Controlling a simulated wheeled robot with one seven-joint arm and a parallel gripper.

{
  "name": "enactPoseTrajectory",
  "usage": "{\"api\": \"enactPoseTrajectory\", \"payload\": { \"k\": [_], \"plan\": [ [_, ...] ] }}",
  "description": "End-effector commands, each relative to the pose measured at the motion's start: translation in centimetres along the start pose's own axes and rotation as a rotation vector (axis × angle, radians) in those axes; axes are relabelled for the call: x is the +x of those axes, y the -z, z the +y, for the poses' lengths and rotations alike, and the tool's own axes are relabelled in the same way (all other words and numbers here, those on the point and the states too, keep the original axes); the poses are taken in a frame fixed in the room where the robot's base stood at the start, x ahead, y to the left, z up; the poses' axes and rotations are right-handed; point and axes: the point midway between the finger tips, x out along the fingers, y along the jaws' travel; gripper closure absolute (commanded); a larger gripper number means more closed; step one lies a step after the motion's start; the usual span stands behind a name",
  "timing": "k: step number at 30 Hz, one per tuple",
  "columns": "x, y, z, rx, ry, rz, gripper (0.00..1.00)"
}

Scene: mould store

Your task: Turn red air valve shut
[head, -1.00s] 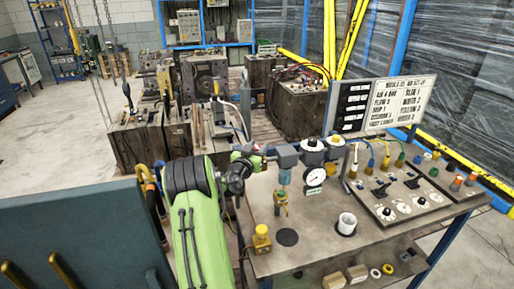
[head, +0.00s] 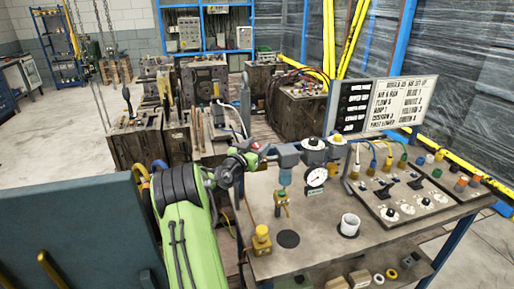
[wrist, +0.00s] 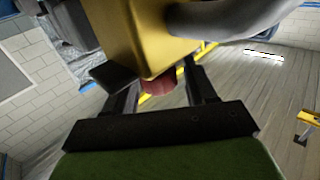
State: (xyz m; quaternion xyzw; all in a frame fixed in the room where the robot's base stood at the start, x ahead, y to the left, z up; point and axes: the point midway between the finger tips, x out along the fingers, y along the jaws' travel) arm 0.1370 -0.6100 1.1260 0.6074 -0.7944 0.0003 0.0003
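The red air valve shows as a small red spot (head: 256,147) at the left end of the grey air-line unit (head: 287,155) on the bench in the head view. My gripper (head: 250,156) is right at it, coming from the left, and covers much of it. In the wrist view the red knob (wrist: 162,81) lies between the two dark fingers of my gripper (wrist: 160,88), below a yellow block (wrist: 145,40). The fingers stand apart with gaps visible on both sides of the knob. The valve's exact turn angle is too small to tell.
A pressure gauge (head: 317,178) and brass fitting (head: 281,198) hang close right of my gripper. Dark mould blocks (head: 140,145) stand behind my arm.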

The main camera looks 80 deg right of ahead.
Motion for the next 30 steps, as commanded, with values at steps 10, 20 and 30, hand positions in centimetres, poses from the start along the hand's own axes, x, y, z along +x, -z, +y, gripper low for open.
{"api": "enactPoseTrajectory", "payload": {
  "k": [10, 20, 30],
  "plan": [
    [-0.5, -0.1, -0.1, -0.001, 0.001, -0.001, 0.40],
    [-6.8, -0.2, -0.1, -0.001, 0.004, -0.001, 0.40],
    [-7.5, 0.0, 0.0, 0.000, 0.000, 0.000, 0.40]
  ]
}}
